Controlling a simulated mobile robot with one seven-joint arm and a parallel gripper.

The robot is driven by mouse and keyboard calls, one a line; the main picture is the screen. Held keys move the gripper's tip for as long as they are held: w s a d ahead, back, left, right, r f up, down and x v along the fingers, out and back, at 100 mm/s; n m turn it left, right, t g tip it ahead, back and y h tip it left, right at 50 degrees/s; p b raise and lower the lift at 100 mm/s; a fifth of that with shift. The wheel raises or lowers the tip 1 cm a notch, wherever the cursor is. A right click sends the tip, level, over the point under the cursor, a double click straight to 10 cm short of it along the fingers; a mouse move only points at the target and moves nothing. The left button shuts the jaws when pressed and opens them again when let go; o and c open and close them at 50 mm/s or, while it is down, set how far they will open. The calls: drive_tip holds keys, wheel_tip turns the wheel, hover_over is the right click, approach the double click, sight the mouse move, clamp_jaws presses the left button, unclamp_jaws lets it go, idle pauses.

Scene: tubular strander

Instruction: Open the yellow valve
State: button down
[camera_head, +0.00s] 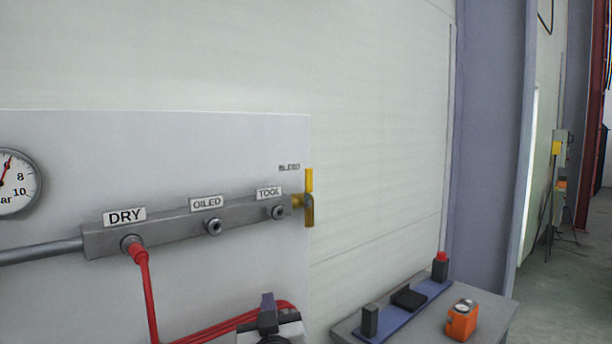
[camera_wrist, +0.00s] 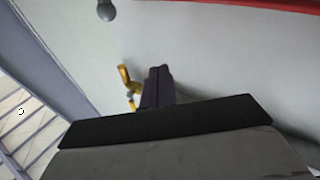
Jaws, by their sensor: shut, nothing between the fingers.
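The yellow valve (camera_head: 309,181) is at the right end of the grey manifold bar, by the BLEED label, in the head view. Its yellow lever stands upright above a brass body. My gripper (camera_head: 267,298) is at the bottom of the head view, below and left of the valve. In the wrist view the yellow valve (camera_wrist: 125,78) shows just left of my gripper's dark fingertips (camera_wrist: 159,72). The fingers are together, with nothing between them. I cannot tell from the wrist view whether they touch the valve; in the head view they are apart.
The grey manifold (camera_head: 180,225) has ports labelled DRY, OILED and TOOL on a pale panel. A red hose (camera_head: 148,290) hangs from DRY and loops behind my gripper. At lower right, a grey table (camera_head: 490,325) holds a blue bar fixture (camera_head: 400,313) and an orange gauge box (camera_head: 462,322).

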drive_tip(key=w+d+g+h, duration=0.1)
drive_tip(key=w+d+h, duration=0.15)
drive_tip(key=d, duration=0.35)
drive_tip(key=n+g+y, duration=0.3)
drive_tip(key=n+y, duration=0.5)
drive_tip(key=n, duration=1.2)
approach(308, 182)
drive_tip(key=s+a, duration=0.3)
drive_tip(key=s, duration=0.3)
drive_tip(key=shift+h, duration=0.25)
drive_tip(key=w+p, duration=0.2)
drive_tip(key=w, duration=0.1)
drive_tip(key=w+a+p, duration=0.1)
drive_tip(key=w+p, duration=0.1)
drive_tip(key=w, duration=0.2)
drive_tip(key=w+a+p, duration=0.1)
drive_tip(key=w+p, duration=0.2)
drive_tip(key=w, duration=0.1)
drive_tip(key=shift+w+a+r, duration=0.2)
drive_tip(key=shift+w, duration=0.05)
drive_tip(key=shift+s+d+r+b, duration=0.1)
drive_tip(key=shift+s+d+b, duration=0.1)
drive_tip(key=shift+b, duration=0.15)
